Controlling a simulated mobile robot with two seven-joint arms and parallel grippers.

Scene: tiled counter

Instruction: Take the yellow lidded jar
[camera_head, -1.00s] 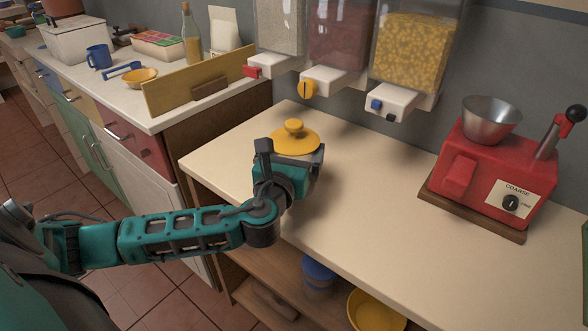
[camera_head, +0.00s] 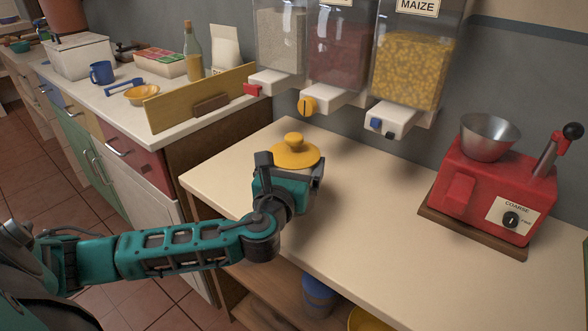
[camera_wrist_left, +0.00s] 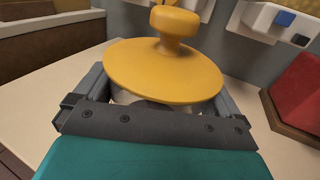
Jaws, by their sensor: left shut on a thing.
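The yellow lidded jar shows mainly as its round yellow lid with a knob (camera_head: 294,154); the lid also fills the middle of the left wrist view (camera_wrist_left: 165,76). A little of the pale body shows under the lid, and my gripper hides the rest. My left gripper (camera_head: 297,171) is around the body just below the lid, shut on it, with one finger on each side in the left wrist view (camera_wrist_left: 160,104). The jar is upright over the counter (camera_head: 400,235); I cannot tell whether its base touches. My right gripper is not in view.
Three dispensers hang on the wall behind, one with maize (camera_head: 412,70). A red grinder (camera_head: 495,190) stands on a wooden board at right. A yellow upright board (camera_head: 195,97) edges the left counter. The counter's front middle is clear.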

